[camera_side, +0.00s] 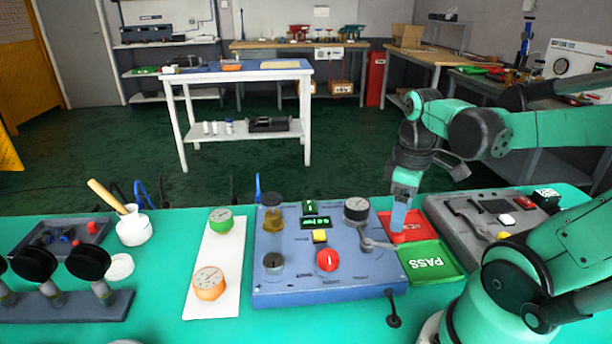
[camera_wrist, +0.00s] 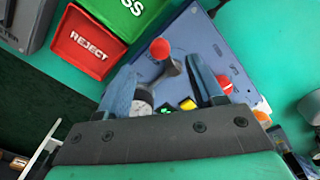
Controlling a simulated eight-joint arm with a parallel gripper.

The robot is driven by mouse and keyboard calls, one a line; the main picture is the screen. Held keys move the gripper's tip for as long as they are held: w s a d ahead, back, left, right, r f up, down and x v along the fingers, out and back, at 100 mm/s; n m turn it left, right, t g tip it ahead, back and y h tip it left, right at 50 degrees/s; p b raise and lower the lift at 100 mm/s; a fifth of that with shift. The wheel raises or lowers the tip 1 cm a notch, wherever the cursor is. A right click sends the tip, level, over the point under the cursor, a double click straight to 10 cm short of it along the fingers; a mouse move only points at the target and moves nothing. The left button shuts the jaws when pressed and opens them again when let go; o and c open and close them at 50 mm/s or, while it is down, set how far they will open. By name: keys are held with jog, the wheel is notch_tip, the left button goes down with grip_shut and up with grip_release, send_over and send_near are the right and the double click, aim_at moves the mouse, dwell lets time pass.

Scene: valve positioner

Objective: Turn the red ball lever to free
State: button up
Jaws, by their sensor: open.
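The red ball (camera_wrist: 160,48) sits at the end of a short grey lever (camera_wrist: 172,66) in the wrist view. In the side view the grey lever (camera_side: 374,243) reaches toward the right edge of the blue positioner panel (camera_side: 310,290); I cannot pick out its ball there. My gripper (camera_side: 398,226) points down above the panel's right edge, by the lever's outer end. In the wrist view my gripper (camera_wrist: 162,66) is open, one finger on each side of the lever, with the ball just beyond the fingertips. I see no contact with the ball. Any "free" marking is unreadable.
The panel carries a dark-rimmed gauge (camera_side: 357,209), a red knob (camera_side: 327,260), a yellow button (camera_side: 320,236) and a green-lit display (camera_side: 316,222). The green PASS tray (camera_side: 430,262) and red REJECT tray (camera_wrist: 85,43) lie close beside it. A grey device (camera_side: 480,225) stands further right.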

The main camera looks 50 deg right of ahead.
jog(key=shift+f, duration=2.6)
grip_shut()
